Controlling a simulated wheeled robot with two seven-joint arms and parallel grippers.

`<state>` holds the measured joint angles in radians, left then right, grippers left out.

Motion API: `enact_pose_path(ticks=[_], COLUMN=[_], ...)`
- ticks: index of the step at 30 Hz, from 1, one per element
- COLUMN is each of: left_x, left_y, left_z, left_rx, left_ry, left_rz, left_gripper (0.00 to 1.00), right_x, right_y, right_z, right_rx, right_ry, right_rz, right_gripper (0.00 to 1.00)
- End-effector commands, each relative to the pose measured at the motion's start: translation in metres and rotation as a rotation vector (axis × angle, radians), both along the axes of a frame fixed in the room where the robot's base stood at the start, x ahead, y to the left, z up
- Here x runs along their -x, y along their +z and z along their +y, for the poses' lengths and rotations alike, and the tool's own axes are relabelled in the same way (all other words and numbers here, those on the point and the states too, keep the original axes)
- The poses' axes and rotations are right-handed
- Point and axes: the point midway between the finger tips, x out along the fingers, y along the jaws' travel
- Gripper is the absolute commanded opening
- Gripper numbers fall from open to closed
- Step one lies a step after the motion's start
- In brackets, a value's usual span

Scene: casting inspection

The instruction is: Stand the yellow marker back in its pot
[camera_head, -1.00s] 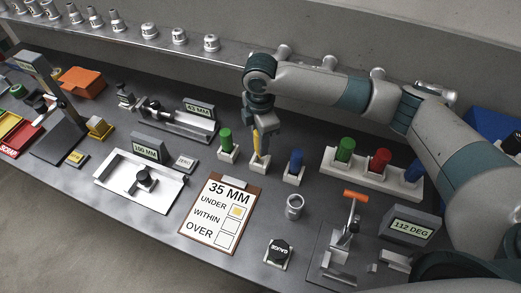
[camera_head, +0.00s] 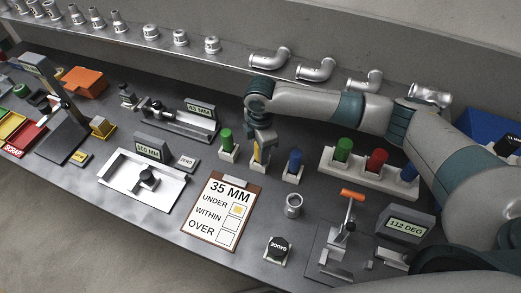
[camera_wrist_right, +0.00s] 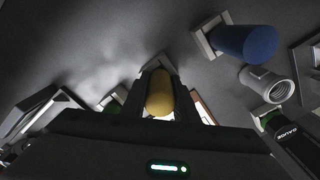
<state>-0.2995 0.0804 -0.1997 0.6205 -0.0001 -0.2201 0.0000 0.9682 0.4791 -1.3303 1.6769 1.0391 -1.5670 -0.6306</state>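The yellow marker (camera_head: 256,158) is upright at its pale pot (camera_head: 257,171), between the green and blue markers. My right gripper (camera_head: 262,150) points down over it with its fingers around the marker. In the right wrist view the yellow marker (camera_wrist_right: 160,94) sits between the two fingers (camera_wrist_right: 161,88), which look closed against its sides. The marker's lower end is at the pot; how deep it sits is hidden. My left gripper is not in view.
A green marker (camera_head: 226,141) in a pot stands close on the left, a blue marker (camera_head: 294,161) close on the right. A clipboard (camera_head: 211,239) lies in front. A rack (camera_head: 371,180) with green, red and blue pieces stands to the right, near my right forearm.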

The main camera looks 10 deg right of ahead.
Motion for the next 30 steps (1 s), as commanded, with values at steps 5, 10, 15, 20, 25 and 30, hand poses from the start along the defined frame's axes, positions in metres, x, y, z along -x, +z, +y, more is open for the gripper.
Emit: enact_pose_path(ticks=[5, 10, 15, 20, 25, 30], left_x=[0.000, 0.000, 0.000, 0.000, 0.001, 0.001], left_y=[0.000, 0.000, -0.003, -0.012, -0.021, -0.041], left_z=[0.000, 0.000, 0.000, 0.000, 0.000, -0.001], left_rx=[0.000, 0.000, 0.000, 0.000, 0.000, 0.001], left_ry=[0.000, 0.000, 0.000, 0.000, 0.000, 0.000], left_rz=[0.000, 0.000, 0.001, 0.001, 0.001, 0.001], left_gripper=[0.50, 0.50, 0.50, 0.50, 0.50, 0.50], right_x=[0.000, 0.000, 0.000, 0.000, -0.001, -0.006], right_y=[0.000, 0.000, -0.001, -0.002, 0.016, 0.046], right_z=[0.000, 0.000, 0.000, 0.000, 0.001, 0.005], right_rx=[0.000, 0.000, 0.000, 0.000, -0.003, -0.003], right_ry=[0.000, 0.000, 0.000, 0.000, 0.002, 0.001], right_rz=[0.000, 0.000, 0.000, 0.000, -0.004, -0.005], right_gripper=[0.45, 0.45, 0.45, 0.45, 0.45, 0.45])
